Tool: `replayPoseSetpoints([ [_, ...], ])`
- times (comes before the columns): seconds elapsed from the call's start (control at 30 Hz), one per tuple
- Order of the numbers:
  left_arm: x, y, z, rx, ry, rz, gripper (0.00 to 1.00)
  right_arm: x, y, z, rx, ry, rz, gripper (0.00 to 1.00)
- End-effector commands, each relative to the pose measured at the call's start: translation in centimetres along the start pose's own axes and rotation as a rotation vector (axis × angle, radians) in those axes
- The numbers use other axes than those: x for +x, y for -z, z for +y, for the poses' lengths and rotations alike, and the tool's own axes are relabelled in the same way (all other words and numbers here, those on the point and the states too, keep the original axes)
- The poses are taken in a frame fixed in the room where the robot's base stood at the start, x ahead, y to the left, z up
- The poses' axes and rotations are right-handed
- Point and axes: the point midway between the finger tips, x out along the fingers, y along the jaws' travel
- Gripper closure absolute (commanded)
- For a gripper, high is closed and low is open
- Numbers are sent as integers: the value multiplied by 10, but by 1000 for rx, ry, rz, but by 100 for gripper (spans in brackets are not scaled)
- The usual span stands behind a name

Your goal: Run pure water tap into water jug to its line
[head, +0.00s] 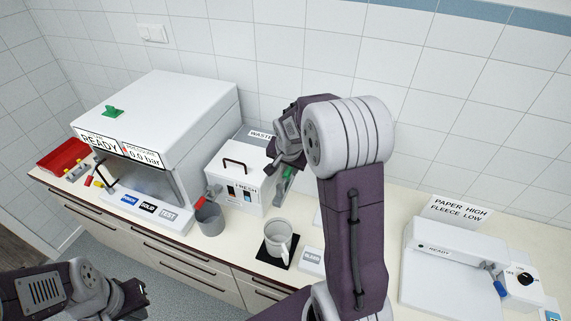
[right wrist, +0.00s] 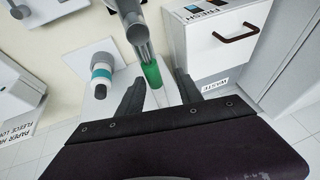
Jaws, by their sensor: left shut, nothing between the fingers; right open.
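A grey tap post with a green lever (right wrist: 152,75) shows in the right wrist view; part of the green also shows in the head view (head: 289,174). My right gripper (right wrist: 160,92) is open, its fingers on either side of the lever's near end; contact cannot be told. A pale jug with a handle (head: 279,236), probably the water jug, stands upright on a black mat (head: 268,257) in the head view. Its line and water level are not readable. My left gripper (head: 138,291) is shut and empty at the lower left, away from the counter.
A white box marked FRESH (head: 232,172) stands left of the tap. A grey cup (head: 210,220) sits beside it near the front edge. A large white machine (head: 160,115) fills the left; another white device (head: 450,262) stands right. A teal-banded white cylinder (right wrist: 102,72) stands near the lever.

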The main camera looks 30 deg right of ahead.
Motion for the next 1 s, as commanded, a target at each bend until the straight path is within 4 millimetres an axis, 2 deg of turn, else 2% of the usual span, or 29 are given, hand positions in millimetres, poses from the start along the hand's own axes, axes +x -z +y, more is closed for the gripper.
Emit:
replayPoseSetpoints([
  [0.1, -3, 0, 0, 0, 0, 0, 100, 8, 0, 0, 0, 0, -1, 58],
  [0.33, -2, 0, 0, 0, 0, 0, 100, 10, 0, 0, 0, 1, 0, 58],
  [0.37, -2, 0, 0, 0, 0, 0, 100, 10, 0, 0, 0, 1, 0, 63],
  [0.5, -2, 0, 0, 0, 0, 0, 100, 9, 0, 0, 0, 1, 0, 100],
  [1.0, -2, 0, 0, 0, 0, 0, 100, 10, -1, 1, 0, -1, -2, 100],
])
